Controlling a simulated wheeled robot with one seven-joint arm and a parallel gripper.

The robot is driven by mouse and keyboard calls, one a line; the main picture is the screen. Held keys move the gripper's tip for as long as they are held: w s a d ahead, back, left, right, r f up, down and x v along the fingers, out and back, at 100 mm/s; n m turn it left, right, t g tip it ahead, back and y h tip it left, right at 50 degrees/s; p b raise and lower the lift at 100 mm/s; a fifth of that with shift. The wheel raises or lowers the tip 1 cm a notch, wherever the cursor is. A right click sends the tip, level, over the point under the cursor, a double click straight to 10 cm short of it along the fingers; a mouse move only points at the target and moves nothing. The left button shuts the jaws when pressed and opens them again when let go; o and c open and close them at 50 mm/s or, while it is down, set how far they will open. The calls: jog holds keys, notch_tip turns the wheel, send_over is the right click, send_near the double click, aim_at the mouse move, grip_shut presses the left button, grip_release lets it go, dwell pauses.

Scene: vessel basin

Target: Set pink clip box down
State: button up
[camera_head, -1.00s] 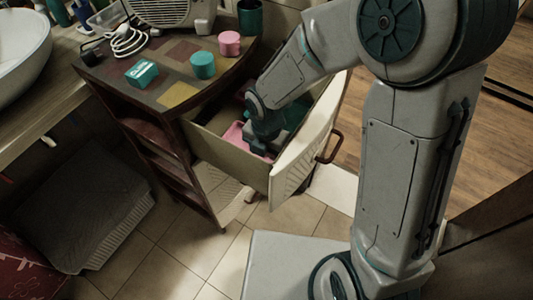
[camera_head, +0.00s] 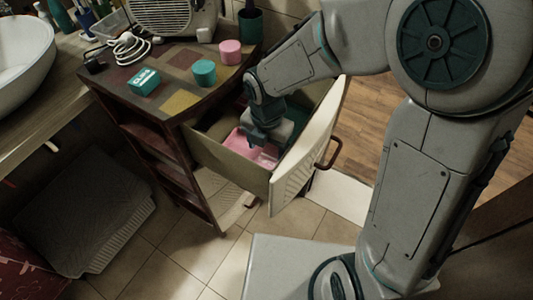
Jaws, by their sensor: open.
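A pink boxy thing (camera_head: 262,156) lies in the open drawer (camera_head: 224,158) of the dark cabinet. It looks like the pink clip box, but its label and full shape are hidden by my gripper. My gripper (camera_head: 268,141) is open inside the drawer, just above and partly in front of the pink thing. I cannot tell whether the fingers touch it. A teal box marked "CLIPS" (camera_head: 144,83) sits on the cabinet top (camera_head: 180,101).
A teal round container (camera_head: 204,73) and a pink one (camera_head: 230,52) stand on the cabinet top. A beige radio-like device (camera_head: 168,17), a white cable (camera_head: 131,48) and a dark green cup (camera_head: 250,24) are behind. The drawer front (camera_head: 299,165) stands out over the floor.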

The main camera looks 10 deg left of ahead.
aim_at(267, 161)
jog(key=shift+r+p, duration=0.3)
jog(key=shift+r, duration=2.45)
